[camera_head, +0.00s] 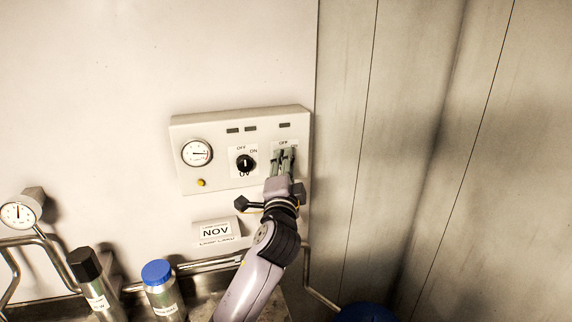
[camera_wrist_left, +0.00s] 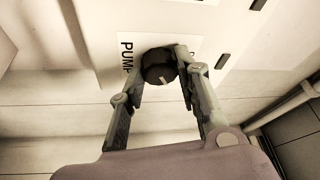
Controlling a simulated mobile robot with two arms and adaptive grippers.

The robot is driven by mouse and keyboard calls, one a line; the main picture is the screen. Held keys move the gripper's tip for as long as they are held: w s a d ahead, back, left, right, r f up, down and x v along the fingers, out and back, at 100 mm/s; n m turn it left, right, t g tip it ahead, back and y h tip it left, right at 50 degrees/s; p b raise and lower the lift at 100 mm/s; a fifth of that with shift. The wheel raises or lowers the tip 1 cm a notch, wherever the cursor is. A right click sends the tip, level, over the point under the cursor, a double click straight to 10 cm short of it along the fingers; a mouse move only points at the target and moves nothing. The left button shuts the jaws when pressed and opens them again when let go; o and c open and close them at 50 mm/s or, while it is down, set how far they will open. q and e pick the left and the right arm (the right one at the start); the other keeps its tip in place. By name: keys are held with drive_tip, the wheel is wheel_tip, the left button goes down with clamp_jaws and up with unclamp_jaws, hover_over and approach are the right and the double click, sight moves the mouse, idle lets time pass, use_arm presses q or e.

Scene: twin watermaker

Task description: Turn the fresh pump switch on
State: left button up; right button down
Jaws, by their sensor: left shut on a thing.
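The pump switch is a round black knob (camera_wrist_left: 159,66) with a light pointer mark, on a white plate lettered "PUMP" in the left wrist view. My left gripper (camera_wrist_left: 160,72) has its two fingers around the knob and is shut on it. In the head view my left gripper (camera_head: 284,158) reaches up to the right switch of the control panel (camera_head: 222,124). The gripper hides that knob and most of its label there; "OFF" shows above it. My right gripper is not in view.
A UV knob (camera_head: 245,163) marked OFF and ON sits just left of my gripper. A black-capped bottle (camera_head: 97,290) and blue-capped bottle (camera_head: 163,291) stand below. The grey wall is right.

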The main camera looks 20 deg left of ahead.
use_arm(q)
drive_tip(key=o, duration=1.1)
drive_tip(key=shift+o, duration=0.2)
drive_tip(key=shift+s, duration=0.1)
drive_tip(key=v, duration=1.2)
